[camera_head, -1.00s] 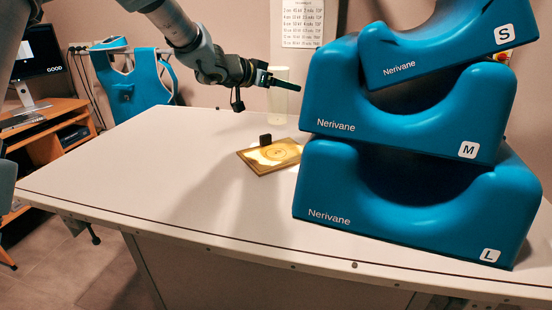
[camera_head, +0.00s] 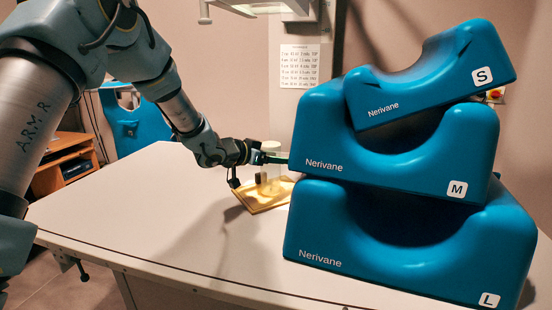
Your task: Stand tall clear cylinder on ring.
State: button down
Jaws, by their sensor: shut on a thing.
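The tall clear cylinder (camera_head: 272,173) is upright and pale, in the head view. My gripper (camera_head: 276,159) is shut on it, with dark fingers crossing its upper part. Its lower end appears just above or on the yellow lit plate (camera_head: 249,199); I cannot tell whether it touches. The ring on that plate is not clearly visible now, so its alignment with the cylinder cannot be told.
Three stacked blue cushions, marked L (camera_head: 330,240), M (camera_head: 325,125) and S (camera_head: 440,75), stand close to the right of my gripper and the plate. The white table (camera_head: 150,215) is clear on the left.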

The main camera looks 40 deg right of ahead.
jog(key=shift+f, duration=0.1)
grip_release()
dwell(0.3)
jog(key=b+v, duration=0.1)
jog(key=v, duration=1.1)
jog(key=shift+b, duration=0.35)
